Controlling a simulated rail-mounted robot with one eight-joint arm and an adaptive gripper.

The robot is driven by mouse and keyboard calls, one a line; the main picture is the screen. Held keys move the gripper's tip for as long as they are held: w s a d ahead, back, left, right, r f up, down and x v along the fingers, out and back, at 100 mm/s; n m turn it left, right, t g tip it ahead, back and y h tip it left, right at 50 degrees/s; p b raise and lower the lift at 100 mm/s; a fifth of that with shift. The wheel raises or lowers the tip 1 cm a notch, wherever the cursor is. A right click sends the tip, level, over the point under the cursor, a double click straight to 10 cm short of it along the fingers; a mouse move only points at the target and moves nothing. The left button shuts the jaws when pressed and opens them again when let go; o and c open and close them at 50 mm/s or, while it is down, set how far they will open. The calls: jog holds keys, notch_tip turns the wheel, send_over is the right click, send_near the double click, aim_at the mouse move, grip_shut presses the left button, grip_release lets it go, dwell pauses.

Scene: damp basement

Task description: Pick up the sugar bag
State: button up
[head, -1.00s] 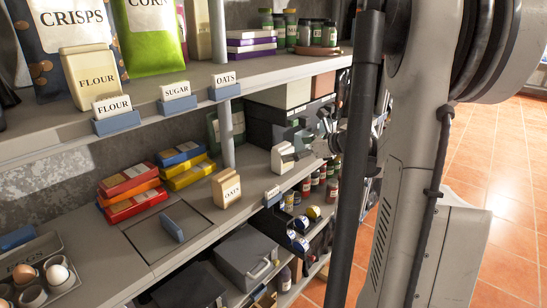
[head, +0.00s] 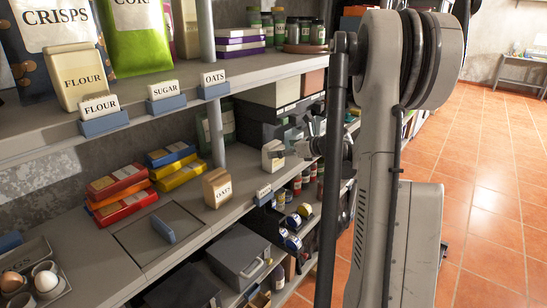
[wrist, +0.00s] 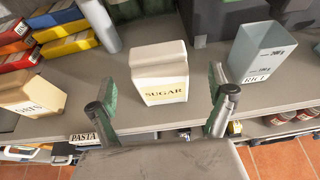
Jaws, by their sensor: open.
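The sugar bag (wrist: 160,80) is a white carton-like bag with a yellow label reading SUGAR. It stands upright on the grey shelf in the wrist view, and shows as a small pale bag on the lower shelf in the head view (head: 272,156). My gripper (wrist: 160,88) is open and empty, its green-padded fingers left and right of the bag in the picture. A gap shows on each side, and no finger visibly touches the bag. In the head view my gripper (head: 312,144) is at the bag's right, small and partly hidden by my arm.
An oats bag (wrist: 32,95) stands left of the sugar. A rice container (wrist: 258,55) stands right, near my right finger. A pasta label (wrist: 83,138) is at the shelf's front edge. A round post (wrist: 101,25) rises behind left. Dark boxes (head: 285,120) stand behind.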

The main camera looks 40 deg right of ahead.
jog(key=x, duration=0.5)
jog(key=shift+s, duration=0.1)
jog(key=c, duration=1.5)
